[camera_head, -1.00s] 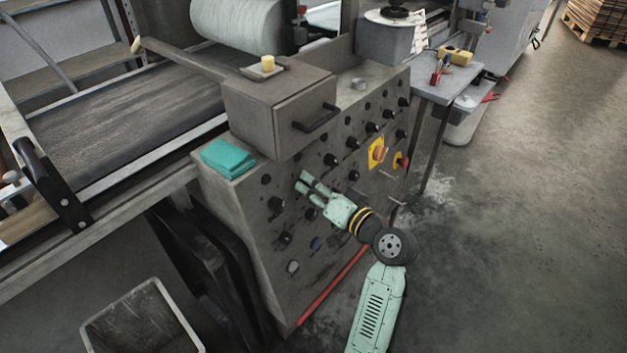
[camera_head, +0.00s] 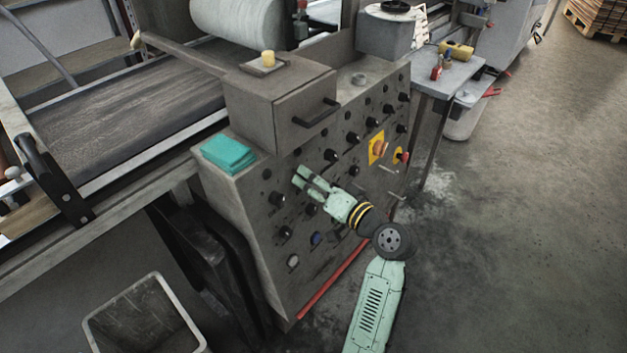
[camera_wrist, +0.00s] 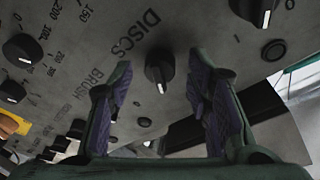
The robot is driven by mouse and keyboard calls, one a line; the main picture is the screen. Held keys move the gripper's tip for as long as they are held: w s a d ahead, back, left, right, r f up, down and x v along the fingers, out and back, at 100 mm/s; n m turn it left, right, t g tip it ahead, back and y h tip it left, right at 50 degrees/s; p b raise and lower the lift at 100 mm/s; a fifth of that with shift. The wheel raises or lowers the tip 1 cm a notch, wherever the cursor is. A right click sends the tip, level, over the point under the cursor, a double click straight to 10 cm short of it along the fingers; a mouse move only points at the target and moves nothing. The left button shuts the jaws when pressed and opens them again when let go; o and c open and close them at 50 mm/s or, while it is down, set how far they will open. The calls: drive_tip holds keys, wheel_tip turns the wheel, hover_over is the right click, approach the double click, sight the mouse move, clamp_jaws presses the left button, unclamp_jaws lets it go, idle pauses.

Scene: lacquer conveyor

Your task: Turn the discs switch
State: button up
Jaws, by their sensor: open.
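The discs switch (camera_wrist: 159,68) is a black rotary knob with a white pointer line, below the printed word DISCS in the wrist view. It sits between my two open fingers, a little ahead of the fingertips, with no contact visible. My gripper (camera_head: 301,179) is open and empty, facing the sloped control panel (camera_head: 262,225) in the head view; it also shows in the wrist view (camera_wrist: 160,88). In the head view the discs switch cannot be made out for certain near my fingers.
Several other black knobs crowd the panel, including one at upper right (camera_wrist: 254,10) and one at left (camera_wrist: 22,50) in the wrist view. A yellow-backed switch (camera_head: 377,148) is to the right. A drawer box with a handle (camera_head: 315,112) juts out above. A teal cloth (camera_head: 229,154) lies on the ledge.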

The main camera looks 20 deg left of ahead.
drive_tip(key=v, duration=1.2)
idle(0.4)
